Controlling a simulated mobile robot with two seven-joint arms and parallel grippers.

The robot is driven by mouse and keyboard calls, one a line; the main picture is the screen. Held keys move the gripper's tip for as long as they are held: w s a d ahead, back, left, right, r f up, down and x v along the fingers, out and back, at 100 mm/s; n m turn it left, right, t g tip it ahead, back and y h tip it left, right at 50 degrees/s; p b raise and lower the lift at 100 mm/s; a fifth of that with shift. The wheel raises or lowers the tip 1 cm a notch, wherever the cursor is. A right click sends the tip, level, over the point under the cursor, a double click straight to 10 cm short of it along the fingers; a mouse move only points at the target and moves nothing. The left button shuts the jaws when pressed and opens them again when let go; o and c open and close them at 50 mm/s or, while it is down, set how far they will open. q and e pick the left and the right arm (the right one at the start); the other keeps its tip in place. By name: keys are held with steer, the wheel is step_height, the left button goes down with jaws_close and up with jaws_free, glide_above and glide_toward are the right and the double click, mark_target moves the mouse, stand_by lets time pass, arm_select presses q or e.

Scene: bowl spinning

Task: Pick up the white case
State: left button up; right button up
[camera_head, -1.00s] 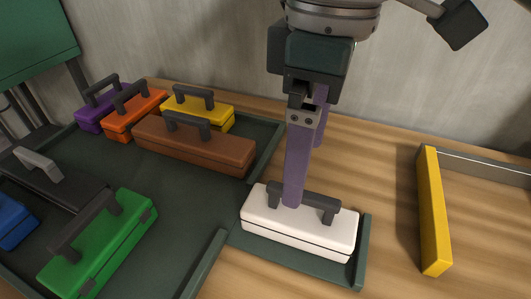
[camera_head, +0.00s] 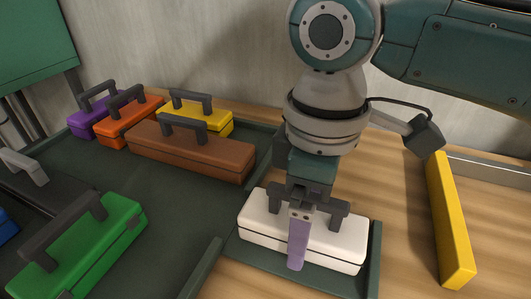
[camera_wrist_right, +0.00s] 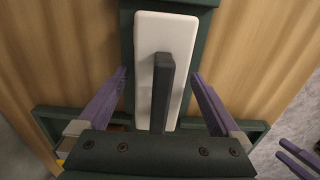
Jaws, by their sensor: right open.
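The white case (camera_head: 330,235), with a dark handle (camera_head: 335,205), sits flat in a small dark green tray section. My right gripper (camera_head: 298,235) is low over the case and points down, with one purple finger visible in front of the case's near side. In the right wrist view, the right gripper's (camera_wrist_right: 160,75) two fingers are spread apart, one on each side of the white case (camera_wrist_right: 181,50) and its handle (camera_wrist_right: 163,90). Whether they touch it cannot be told. Two purple fingers at the lower right there look like my left gripper (camera_wrist_right: 300,158); its opening is unclear.
A green case (camera_head: 90,245), a brown case (camera_head: 190,150), and purple (camera_head: 90,120), orange (camera_head: 130,122) and yellow (camera_head: 215,118) cases stand on the dark green tray (camera_head: 125,185). A yellow bar (camera_head: 450,220) lies right. Bare wood shows between it and the white case.

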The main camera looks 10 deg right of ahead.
steer(key=shift+c, duration=0.2)
steer(key=shift+r, duration=0.1)
jaws_close()
stand_by(0.5)
